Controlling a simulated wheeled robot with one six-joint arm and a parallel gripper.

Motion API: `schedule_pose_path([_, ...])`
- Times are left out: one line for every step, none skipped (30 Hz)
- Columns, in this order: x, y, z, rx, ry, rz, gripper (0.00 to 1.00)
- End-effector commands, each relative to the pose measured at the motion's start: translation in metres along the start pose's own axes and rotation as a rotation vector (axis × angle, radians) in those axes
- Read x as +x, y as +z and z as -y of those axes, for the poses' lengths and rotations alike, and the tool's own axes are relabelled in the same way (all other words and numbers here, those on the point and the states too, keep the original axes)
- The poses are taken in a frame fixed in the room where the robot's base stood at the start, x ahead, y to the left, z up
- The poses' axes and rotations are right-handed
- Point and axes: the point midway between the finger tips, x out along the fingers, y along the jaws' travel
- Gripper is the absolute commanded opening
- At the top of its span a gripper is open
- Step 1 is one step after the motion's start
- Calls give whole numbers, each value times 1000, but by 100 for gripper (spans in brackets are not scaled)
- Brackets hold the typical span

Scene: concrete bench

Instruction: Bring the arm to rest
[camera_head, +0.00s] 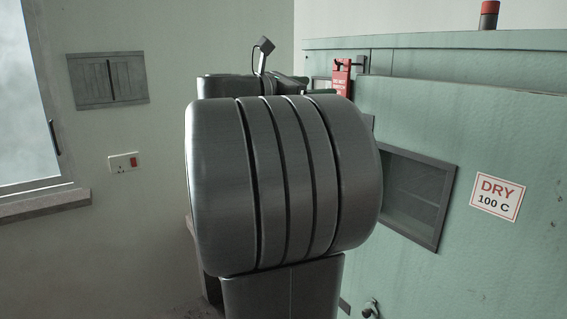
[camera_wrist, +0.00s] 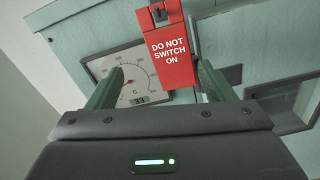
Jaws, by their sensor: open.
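My arm (camera_head: 285,185) fills the middle of the head view and hides most of my gripper. In the wrist view my gripper (camera_wrist: 158,70) is open, with its two green fingers apart. A red tag reading "DO NOT SWITCH ON" (camera_wrist: 172,52) shows between the fingers in the picture, hanging upright from a fitting on the green cabinet. I cannot tell how far it is from the fingertips; no contact is visible. The tag also shows in the head view (camera_head: 341,80), just above and right of my arm.
The green cabinet (camera_head: 480,130) takes up the right side, with a dark-framed window (camera_head: 415,195), a "DRY 100 C" sign (camera_head: 497,196) and a red-topped beacon (camera_head: 489,16). A dial gauge (camera_wrist: 138,72) sits behind the left finger. The left wall holds a socket (camera_head: 123,163) and vent (camera_head: 108,80).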

Motion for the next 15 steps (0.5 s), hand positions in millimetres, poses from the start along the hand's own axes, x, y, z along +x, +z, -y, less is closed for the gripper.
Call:
schedule_pose_path([9,2,1,-1,-5,0,75])
schedule_pose_path([14,2,1,0,-5,0,75])
schedule_pose_path([20,2,1,-1,-4,0,75])
schedule_pose_path([25,2,1,-1,-5,0,75])
schedule_pose_path([30,2,1,-2,-4,0,75])
schedule_pose_path([37,2,1,-2,-5,0,75])
schedule_pose_path([41,2,1,-1,-4,0,75])
schedule_pose_path([46,2,2,-1,-5,0,75])
schedule_pose_path([52,2,2,0,-5,0,75])
schedule_pose_path([56,2,1,0,-4,0,75])
schedule_pose_path([60,2,2,0,-4,0,75])
schedule_pose_path([64,2,2,-1,-4,0,75])
schedule_pose_path([67,2,2,-1,-3,0,75])
schedule_pose_path([70,2,2,-1,-3,0,75])
schedule_pose_path([74,2,2,-1,-4,0,75])
